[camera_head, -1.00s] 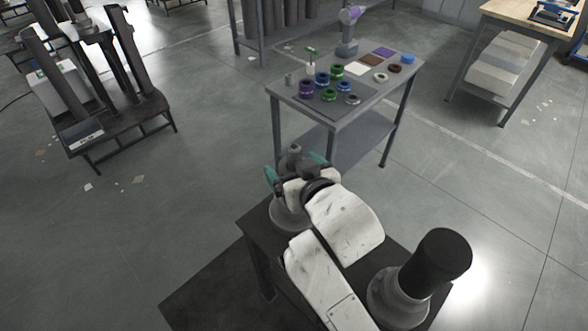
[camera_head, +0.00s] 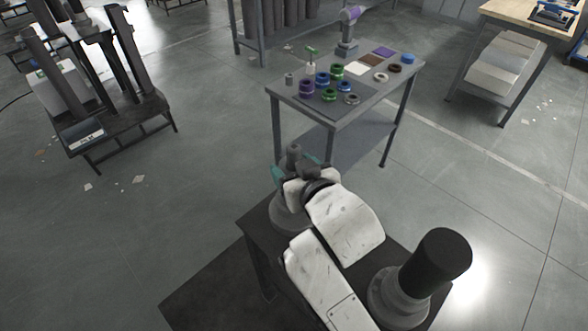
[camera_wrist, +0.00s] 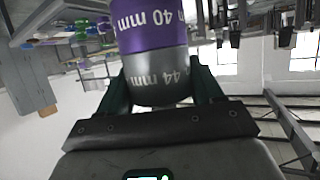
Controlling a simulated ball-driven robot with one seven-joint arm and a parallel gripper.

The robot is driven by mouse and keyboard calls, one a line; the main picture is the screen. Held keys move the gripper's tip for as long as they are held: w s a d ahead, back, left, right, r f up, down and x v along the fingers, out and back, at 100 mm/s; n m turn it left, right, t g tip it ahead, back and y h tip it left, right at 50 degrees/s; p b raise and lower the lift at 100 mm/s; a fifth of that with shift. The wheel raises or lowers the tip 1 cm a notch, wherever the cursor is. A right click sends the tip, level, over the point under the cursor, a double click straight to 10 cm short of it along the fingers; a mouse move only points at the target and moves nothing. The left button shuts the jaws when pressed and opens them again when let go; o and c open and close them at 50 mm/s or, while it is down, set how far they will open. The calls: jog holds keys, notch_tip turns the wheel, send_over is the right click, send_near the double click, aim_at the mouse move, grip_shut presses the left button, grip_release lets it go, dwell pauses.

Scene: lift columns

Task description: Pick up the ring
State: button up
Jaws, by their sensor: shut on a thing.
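My gripper (camera_head: 293,172) is at the small dark stand in front of my body in the head view. In the wrist view my gripper (camera_wrist: 161,88) has its dark green fingers closed on both sides of a grey round part (camera_wrist: 160,80) marked 44 mm. A purple band (camera_wrist: 152,28) marked 40 mm sits directly against it. I cannot tell whether the grey part is a separate ring or one piece with the purple band. In the head view a grey column (camera_head: 290,214) with a wide base stands at the gripper, partly hidden by the arm.
A grey table (camera_head: 330,115) beyond the stand holds several coloured rings, among them a purple ring (camera_head: 306,88) and a green ring (camera_head: 329,95). A black-topped column (camera_head: 437,258) stands at the right of the dark stand.

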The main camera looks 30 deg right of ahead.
jog(key=shift+r, duration=0.1)
notch_tip(320, 180, up, 18)
dwell(0.6)
